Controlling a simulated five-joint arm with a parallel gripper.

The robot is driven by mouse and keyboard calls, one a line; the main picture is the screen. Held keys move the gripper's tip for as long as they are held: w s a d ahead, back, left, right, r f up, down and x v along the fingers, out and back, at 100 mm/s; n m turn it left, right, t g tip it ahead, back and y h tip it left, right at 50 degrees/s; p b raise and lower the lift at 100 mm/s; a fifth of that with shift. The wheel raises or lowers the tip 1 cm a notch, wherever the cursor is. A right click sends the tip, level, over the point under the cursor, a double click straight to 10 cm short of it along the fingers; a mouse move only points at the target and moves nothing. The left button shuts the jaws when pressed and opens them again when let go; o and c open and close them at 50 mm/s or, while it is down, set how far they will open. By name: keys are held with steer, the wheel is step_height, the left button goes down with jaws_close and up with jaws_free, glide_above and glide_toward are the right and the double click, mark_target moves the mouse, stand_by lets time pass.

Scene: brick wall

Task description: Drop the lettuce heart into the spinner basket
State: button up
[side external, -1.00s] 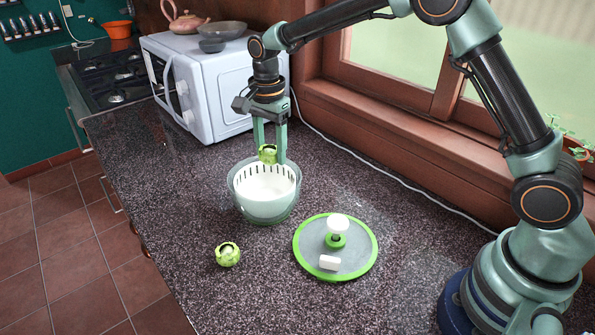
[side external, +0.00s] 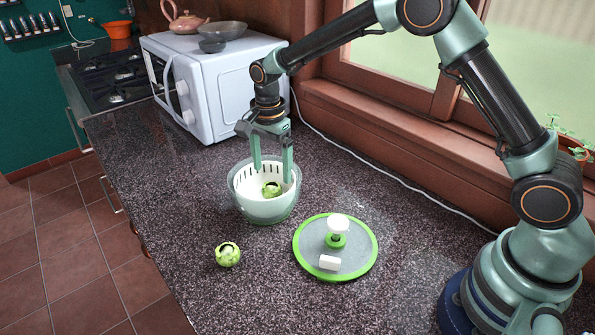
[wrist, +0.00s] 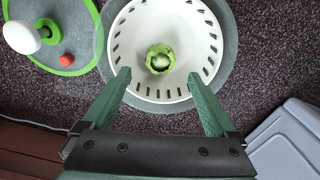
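A green lettuce heart (side external: 272,189) lies inside the white spinner basket (side external: 243,182), low toward its near right part. In the wrist view the lettuce heart (wrist: 160,59) rests in the basket (wrist: 135,30), apart from both fingers. The basket sits in a clear outer bowl (side external: 266,216). My gripper (side external: 273,177) is open and empty, with its fingertips at the basket's rim level, over the opening. In the wrist view my gripper (wrist: 158,76) has its fingers spread wide. A second lettuce heart (side external: 228,254) lies on the counter, front left of the bowl.
A green-rimmed lid (side external: 305,254) with a white knob (side external: 338,225) lies right of the bowl. A white microwave (side external: 225,95) stands behind, and a cable runs along the window wall. The counter's left edge is near the second lettuce.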

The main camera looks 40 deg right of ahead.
step_height(320, 180, up, 12)
stand_by(0.7)
steer(key=shift+r, duration=0.1)
steer(key=s+d+r+n+t, duration=0.3)
steer(key=s+d+r+n, duration=0.4)
steer(key=s, duration=0.4)
steer(key=s+d+f+n+t, duration=0.2)
steer(key=s+n, duration=0.6)
steer(key=s, duration=0.1)
steer(key=shift+s+f+t, duration=0.3)
steer(key=shift+s+f, duration=0.05)
